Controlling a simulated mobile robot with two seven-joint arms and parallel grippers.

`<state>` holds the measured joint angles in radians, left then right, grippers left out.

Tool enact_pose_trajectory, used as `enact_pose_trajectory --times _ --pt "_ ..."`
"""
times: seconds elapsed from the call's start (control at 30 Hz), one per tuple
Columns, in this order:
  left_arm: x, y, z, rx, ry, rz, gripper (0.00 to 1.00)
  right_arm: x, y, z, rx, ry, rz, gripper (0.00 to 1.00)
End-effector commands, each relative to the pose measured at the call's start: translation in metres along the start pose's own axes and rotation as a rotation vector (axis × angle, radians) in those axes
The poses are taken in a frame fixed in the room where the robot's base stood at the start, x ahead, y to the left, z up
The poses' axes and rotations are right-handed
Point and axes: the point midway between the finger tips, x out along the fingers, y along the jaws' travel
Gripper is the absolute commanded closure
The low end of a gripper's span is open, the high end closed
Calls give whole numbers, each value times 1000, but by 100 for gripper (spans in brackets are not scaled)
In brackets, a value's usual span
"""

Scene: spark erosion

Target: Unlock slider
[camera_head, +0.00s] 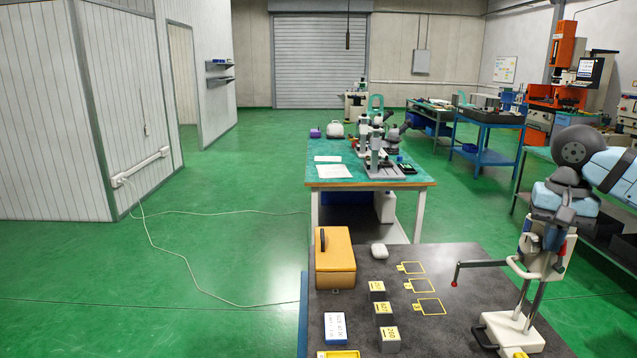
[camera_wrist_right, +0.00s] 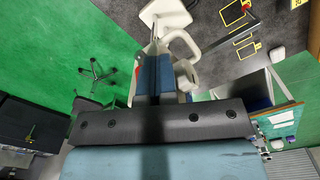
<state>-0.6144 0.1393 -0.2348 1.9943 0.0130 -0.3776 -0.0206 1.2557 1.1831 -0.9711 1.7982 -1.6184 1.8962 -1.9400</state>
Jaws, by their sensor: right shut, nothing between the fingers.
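A height gauge with a white foot (camera_head: 510,338) stands at the right end of the dark table. Its white slider (camera_head: 540,262) sits on two upright columns. A black probe arm (camera_head: 480,264) with a red ball tip reaches left from it. A small red knob (camera_head: 563,248) shows on the slider's right side. My right gripper (camera_head: 556,238) is shut and empty, pointing down at the slider's top; I cannot tell whether it touches. In the wrist view, the blue fingers (camera_wrist_right: 152,55) are together beside the white loop handle (camera_wrist_right: 184,42). My left gripper is out of view.
The dark table (camera_head: 440,262) holds several grey blocks (camera_head: 383,308) with yellow labels, an orange-yellow case (camera_head: 335,262), a white mouse-like object (camera_head: 379,251) and yellow outlines (camera_head: 430,306). A green bench (camera_head: 340,176) with microscopes stands behind. The table's middle, left of the gauge, is clear.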

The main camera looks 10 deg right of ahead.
Motion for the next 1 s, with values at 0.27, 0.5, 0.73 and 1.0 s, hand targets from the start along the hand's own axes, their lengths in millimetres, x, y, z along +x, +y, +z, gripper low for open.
enact_pose_trajectory --times 0.27,0.5,0.73,1.0 --pt "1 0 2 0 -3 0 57 -2 12 -8 14 3 -1 100" --pt "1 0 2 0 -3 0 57 -4 20 -12 18 6 -2 100" --pt "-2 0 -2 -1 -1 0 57 -8 18 -11 14 5 -1 100" --pt "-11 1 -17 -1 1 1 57 -28 9 -6 8 4 -1 100"
